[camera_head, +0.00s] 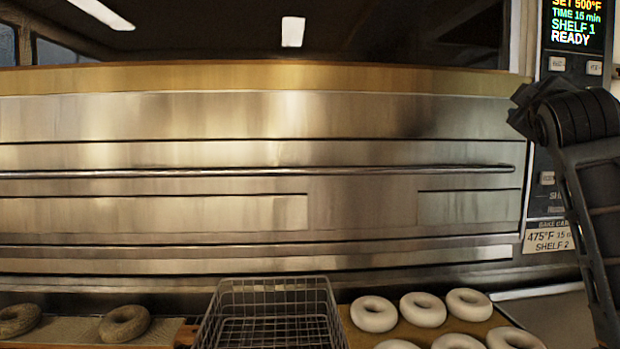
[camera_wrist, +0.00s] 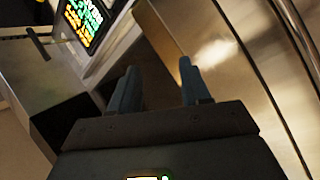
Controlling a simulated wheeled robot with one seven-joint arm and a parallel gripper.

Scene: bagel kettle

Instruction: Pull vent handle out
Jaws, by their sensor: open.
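My gripper (camera_wrist: 157,72) shows in the wrist view with its two blue-grey fingers apart and nothing between them. Past the fingertips are a dark brown gap and the shiny steel oven front (camera_wrist: 215,45). A thin dark bar (camera_wrist: 38,43) stands out near the upper left of the wrist view, left of the lit display (camera_wrist: 82,17) and apart from my fingers. I cannot tell whether it is the vent handle. No vent handle is clear in the head view, where my arm covers part of the right side.
The steel oven front (camera_head: 360,210) has a long horizontal bar (camera_head: 250,171). A control panel (camera_head: 575,25) stands at the right, beside my arm. Below are an empty wire basket (camera_head: 275,283), pale dough rings (camera_head: 373,314) on a board, and browner rings (camera_head: 124,324) at the left.

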